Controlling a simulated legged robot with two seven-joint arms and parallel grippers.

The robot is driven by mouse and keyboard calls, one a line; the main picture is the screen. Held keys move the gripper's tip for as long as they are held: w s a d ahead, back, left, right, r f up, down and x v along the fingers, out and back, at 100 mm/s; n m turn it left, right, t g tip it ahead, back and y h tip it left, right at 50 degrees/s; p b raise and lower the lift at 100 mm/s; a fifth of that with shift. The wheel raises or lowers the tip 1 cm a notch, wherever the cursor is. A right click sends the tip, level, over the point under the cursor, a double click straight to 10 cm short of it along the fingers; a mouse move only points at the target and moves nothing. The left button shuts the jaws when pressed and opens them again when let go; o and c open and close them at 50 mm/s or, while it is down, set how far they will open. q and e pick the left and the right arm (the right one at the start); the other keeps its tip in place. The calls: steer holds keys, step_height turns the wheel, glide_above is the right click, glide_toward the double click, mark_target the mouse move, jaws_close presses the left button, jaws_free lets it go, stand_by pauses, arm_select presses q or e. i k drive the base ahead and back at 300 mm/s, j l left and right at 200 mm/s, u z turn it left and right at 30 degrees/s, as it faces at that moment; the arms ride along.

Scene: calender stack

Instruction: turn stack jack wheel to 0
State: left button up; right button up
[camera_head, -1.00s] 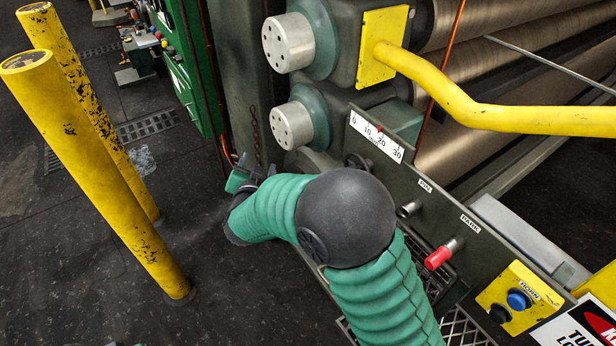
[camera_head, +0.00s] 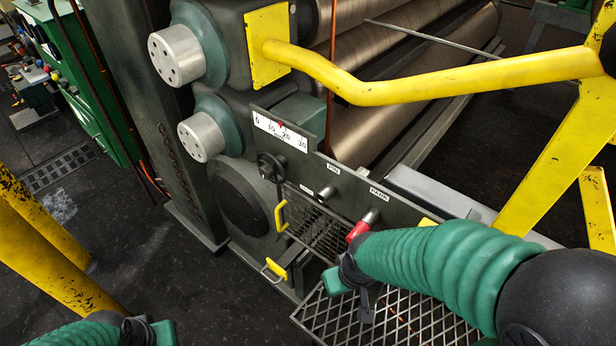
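The jack wheel (camera_head: 270,167) is a small dark handwheel with a crank handle, on the grey panel left of the "PARK" and other labels. Above it, a white scale (camera_head: 279,131) runs from 0 to 30. Its red pointer (camera_head: 281,125) is between 10 and 20. My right gripper (camera_head: 352,294) is below the red-gripped lever, to the right of and below the wheel and apart from it; its fingers look spread and empty. My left gripper (camera_head: 160,333) is at the bottom left edge, far from the wheel, mostly cut off.
A red-gripped lever (camera_head: 362,225) sticks out by the "PARK" label. Yellow handles (camera_head: 280,213) and a mesh guard are below the wheel. A thick yellow rail (camera_head: 430,82) crosses above the panel. Yellow posts (camera_head: 45,250) stand at left. Dark floor between posts and machine is free.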

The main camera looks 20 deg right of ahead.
mark_target(268, 171)
steer(key=i+j+z, duration=0.2)
steer(key=z, duration=0.25)
steer(key=i+j+z, duration=0.15)
steer(key=j+z, duration=0.15)
steer(key=z, duration=0.15)
steer(key=i+j+z, duration=0.1)
steer(key=j+z, duration=0.2)
steer(key=z, duration=0.15)
